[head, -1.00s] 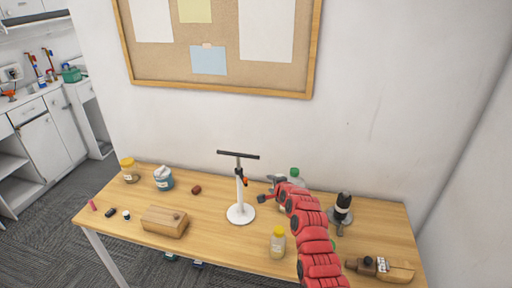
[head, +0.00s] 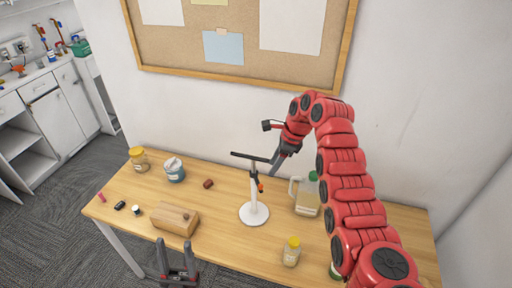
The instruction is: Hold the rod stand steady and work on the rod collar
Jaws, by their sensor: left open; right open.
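The rod stand (head: 254,212) stands upright on the table, with a round white base, a white post and a dark crossbar on top. My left gripper (head: 175,247) is open and empty at the table's front edge, below the wooden block and well left of the stand.
A wooden block (head: 175,219) lies left of the stand. A jug with a green cap (head: 307,196) stands to its right, and a yellow-capped bottle (head: 291,252) in front.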

